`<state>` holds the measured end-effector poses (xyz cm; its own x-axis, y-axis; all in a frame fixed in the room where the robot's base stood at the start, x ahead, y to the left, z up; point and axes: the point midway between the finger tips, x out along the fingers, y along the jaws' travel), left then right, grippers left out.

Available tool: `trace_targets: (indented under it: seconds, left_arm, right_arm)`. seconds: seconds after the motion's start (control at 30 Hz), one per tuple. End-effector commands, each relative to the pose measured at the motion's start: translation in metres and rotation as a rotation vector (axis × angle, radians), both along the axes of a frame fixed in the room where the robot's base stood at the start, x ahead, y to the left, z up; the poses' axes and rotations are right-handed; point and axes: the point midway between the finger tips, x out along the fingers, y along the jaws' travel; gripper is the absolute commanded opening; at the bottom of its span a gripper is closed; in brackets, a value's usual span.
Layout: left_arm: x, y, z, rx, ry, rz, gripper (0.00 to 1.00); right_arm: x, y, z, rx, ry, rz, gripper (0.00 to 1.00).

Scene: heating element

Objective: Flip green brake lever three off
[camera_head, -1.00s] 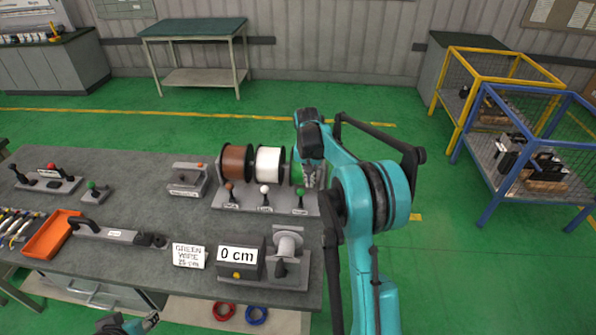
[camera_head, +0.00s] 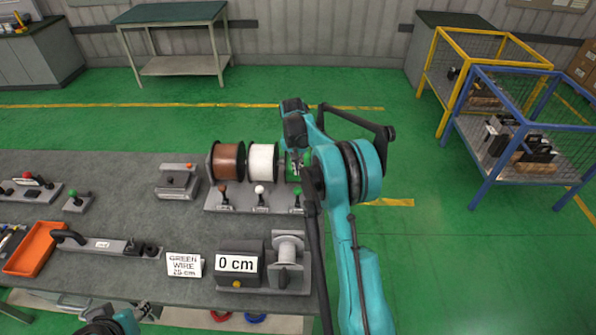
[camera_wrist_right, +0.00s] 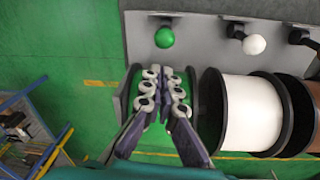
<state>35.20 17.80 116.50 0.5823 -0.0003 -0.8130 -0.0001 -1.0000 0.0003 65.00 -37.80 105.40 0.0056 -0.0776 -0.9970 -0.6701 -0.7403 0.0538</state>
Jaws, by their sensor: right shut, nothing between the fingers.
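The green-knobbed lever (camera_head: 297,195) stands at the right end of the spool rack, in front of the green spool (camera_head: 291,172). Its round green knob also shows in the right wrist view (camera_wrist_right: 165,38), beyond my fingertips and apart from them. My right gripper (camera_head: 298,163) is above the green spool, behind the lever; in the right wrist view its fingers (camera_wrist_right: 165,78) are together and empty. The fingers and arm hide much of the green spool. My left gripper (camera_head: 142,310) is low at the front table edge, far from the lever; its finger opening is unclear.
A white-knobbed lever (camera_head: 260,190) and a brown one (camera_head: 223,190) stand left of the green lever. White (camera_head: 263,161) and brown (camera_head: 227,160) spools sit behind them. A 0 cm display (camera_head: 237,264) and a green wire sign (camera_head: 184,264) are nearer the front.

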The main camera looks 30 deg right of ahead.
Motion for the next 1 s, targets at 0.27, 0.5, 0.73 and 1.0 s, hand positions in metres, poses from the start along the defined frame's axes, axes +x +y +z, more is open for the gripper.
trace_targets:
  seconds: [0.27, 0.5, 0.73, 1.0]
  left_arm:
    - [0.000, 0.000, -0.008, 0.000, 0.000, 0.000, 0.40]
    - [0.000, 0.000, -0.010, 0.000, 0.000, 0.000, 0.40]
    - [0.000, 0.000, -0.010, 0.000, 0.000, 0.000, 0.40]
    - [0.000, 0.000, -0.011, 0.000, 0.000, 0.000, 0.40]
  right_arm:
    - [0.000, -0.004, -0.053, 0.000, 0.000, 0.000, 0.00]
    - [0.000, -0.006, -0.075, 0.000, 0.000, 0.000, 0.00]
    - [0.000, -0.006, -0.077, 0.000, 0.000, 0.000, 0.00]
    - [0.000, -0.005, -0.077, -0.005, -0.009, 0.001, 0.00]
